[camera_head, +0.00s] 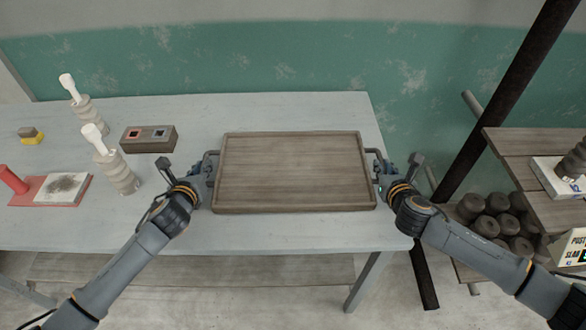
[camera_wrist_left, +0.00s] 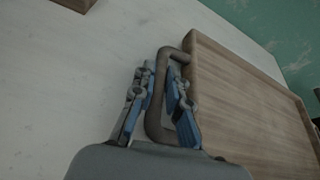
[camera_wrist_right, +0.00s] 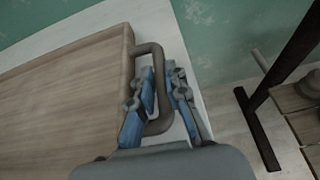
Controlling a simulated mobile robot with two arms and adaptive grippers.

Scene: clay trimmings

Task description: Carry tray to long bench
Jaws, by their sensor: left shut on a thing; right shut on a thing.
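A wooden tray (camera_head: 295,172) with a raised rim and a metal handle at each end is at the right part of a long pale bench (camera_head: 270,112). It looks empty. I cannot tell whether it rests on the bench top or is just above it. My left gripper (camera_head: 207,172) is shut on the tray's left handle (camera_wrist_left: 160,95), with its blue pads on both sides of the bar. My right gripper (camera_head: 382,172) is shut on the right handle (camera_wrist_right: 157,90) in the same way. Both handles show clearly in the wrist views.
A dark slanted post (camera_head: 495,100) and a wooden shelf (camera_head: 515,150) with dark rolls stand at right.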

